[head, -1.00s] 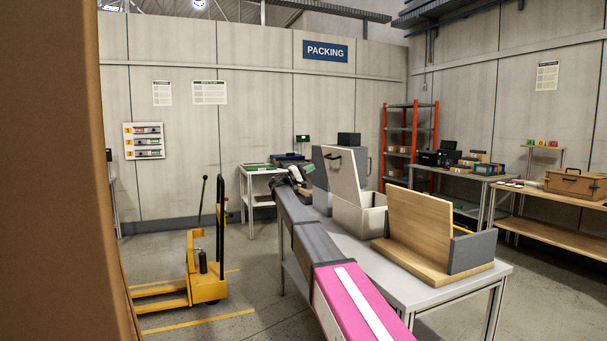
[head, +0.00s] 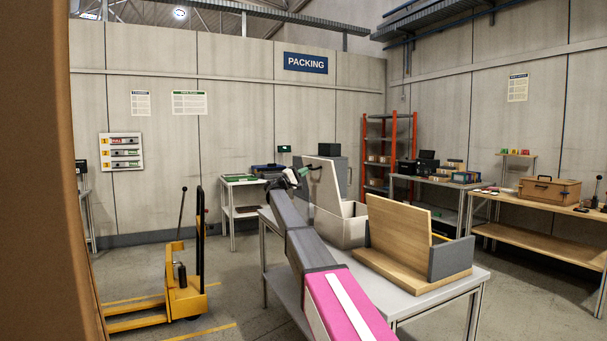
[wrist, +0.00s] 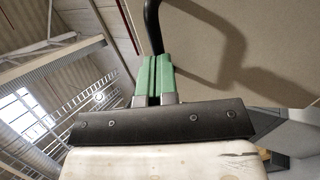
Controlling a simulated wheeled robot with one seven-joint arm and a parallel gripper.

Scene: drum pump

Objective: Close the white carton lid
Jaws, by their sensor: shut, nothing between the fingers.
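The white carton (head: 340,232) stands on the grey table in the head view. Its lid (head: 327,190) is raised, standing steeply up with a slight lean. A dark handle (head: 315,167) is on the lid's upper part. My gripper (head: 304,172) is beside the lid's left face, near the handle. In the wrist view my green gripper fingers (wrist: 154,78) are together and empty. The black handle (wrist: 152,25) passes just beyond their tips; whether they touch it I cannot tell. The pale lid face (wrist: 270,60) fills the upper right, with a shadow across it.
A wooden stand with a grey side panel (head: 450,258) is on the near part of the table (head: 410,300), right of my arm. A yellow pallet truck (head: 183,295) stands on the floor at left. A brown surface (head: 70,170) blocks the far left.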

